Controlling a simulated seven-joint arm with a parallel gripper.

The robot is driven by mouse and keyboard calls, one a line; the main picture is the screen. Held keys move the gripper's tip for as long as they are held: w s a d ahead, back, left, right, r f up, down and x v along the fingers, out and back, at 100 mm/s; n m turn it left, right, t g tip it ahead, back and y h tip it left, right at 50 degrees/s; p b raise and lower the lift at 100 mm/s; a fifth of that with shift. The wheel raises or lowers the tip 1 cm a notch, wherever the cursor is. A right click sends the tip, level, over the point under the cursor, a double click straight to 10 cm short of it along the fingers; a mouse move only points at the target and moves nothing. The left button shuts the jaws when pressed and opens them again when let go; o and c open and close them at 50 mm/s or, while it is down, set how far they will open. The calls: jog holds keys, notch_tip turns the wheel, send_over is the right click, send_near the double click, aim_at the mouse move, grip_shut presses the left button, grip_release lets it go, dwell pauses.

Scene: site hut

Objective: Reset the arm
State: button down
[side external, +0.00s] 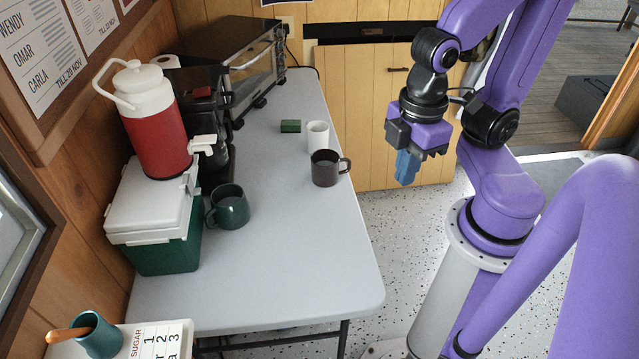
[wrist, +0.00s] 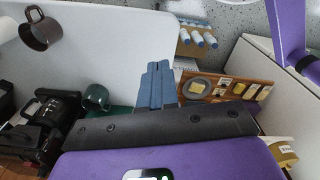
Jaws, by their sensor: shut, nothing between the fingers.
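My gripper (side external: 406,170) is to the right of the table in the side external view, clear of its edge and above the height of the tabletop. Its blue fingers point down and are shut together with nothing held. In the wrist view the closed fingers of my gripper (wrist: 157,85) show at the middle, over the tabletop's edge. My purple arm rises above the gripper and bends back to its base on the right.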

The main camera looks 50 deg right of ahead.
jog(key=c, duration=0.8)
grip_release()
jog(key=o, duration=0.6)
jog(key=shift+w+a, duration=0.15)
jog(key=shift+w, duration=0.05)
jog(key=shift+o, duration=1)
jog(key=w+a+g+y, duration=0.1)
jog(key=w+a, duration=0.1)
jog(key=w, duration=0.5)
jog(key=shift+w+a+r+g, duration=0.25)
jog(key=shift+a+r+g, duration=0.05)
jog(key=shift+a+r, duration=0.1)
jog(key=w+d+f+n+t+y, duration=0.1)
jog(key=w+d+y, duration=0.15)
jog(key=w, duration=0.75)
jog(key=w+d+n+y, duration=0.1)
jog(key=w+d+y, duration=0.15)
jog(key=w, duration=0.75)
jog(key=w+d+f+t, duration=0.2)
jog(key=w+d, duration=0.6)
jog(key=d, duration=0.2)
jog(key=x, duration=1)
jog(key=shift+a+r+y, duration=0.25)
jog(key=shift+y, duration=0.15)
jog(key=shift+w, duration=0.15)
